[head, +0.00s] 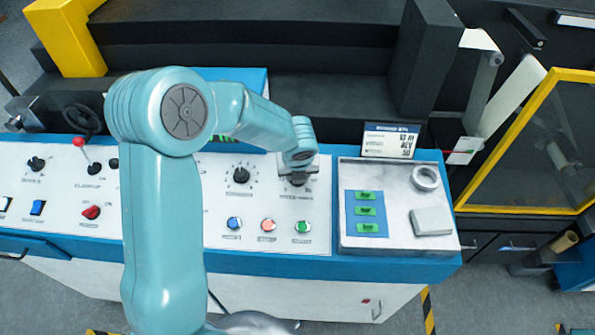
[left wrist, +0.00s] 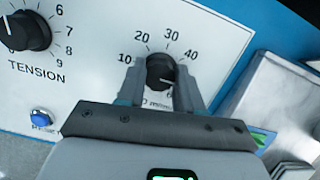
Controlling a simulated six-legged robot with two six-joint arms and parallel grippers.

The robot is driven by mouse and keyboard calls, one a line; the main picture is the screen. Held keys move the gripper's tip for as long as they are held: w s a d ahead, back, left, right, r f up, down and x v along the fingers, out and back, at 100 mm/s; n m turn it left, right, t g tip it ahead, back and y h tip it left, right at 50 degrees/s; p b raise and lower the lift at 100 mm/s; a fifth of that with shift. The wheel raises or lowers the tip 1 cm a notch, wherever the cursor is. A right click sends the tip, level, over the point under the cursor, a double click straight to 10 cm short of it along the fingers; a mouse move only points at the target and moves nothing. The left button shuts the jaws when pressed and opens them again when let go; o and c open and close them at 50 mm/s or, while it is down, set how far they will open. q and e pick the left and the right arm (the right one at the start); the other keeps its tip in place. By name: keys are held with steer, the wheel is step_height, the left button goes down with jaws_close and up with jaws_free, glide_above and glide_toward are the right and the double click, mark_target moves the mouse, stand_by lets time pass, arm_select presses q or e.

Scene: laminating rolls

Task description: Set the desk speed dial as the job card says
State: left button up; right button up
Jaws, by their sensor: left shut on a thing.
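The speed dial is a black knob (left wrist: 160,70) on the white desk panel. Its scale shows 10, 20, 30 and 40, with lower marks and part of its label hidden by my gripper. A white line on the knob points down and to the right, near the scale's hidden end. My left gripper (left wrist: 160,82) is shut on the knob, one finger each side; in the head view my gripper (head: 298,176) covers most of it. The job card (head: 390,141) stands behind the panel, its writing too small to read surely. My right gripper is not in view.
The tension dial (head: 242,175) is left of the speed dial. Blue, red and green buttons (head: 268,226) sit in front. A grey tray (head: 351,241) to the right holds green pieces, a tape roll (head: 425,178) and a pale block (head: 431,222).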

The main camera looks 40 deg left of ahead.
arm_select(q)
steer(key=shift+s+f, duration=0.1)
steer(key=shift+f, duration=0.05)
steer(key=o, duration=1)
steer(key=shift+o, duration=0.2)
steer(key=v, duration=1.6)
steer(key=shift+s, duration=0.1)
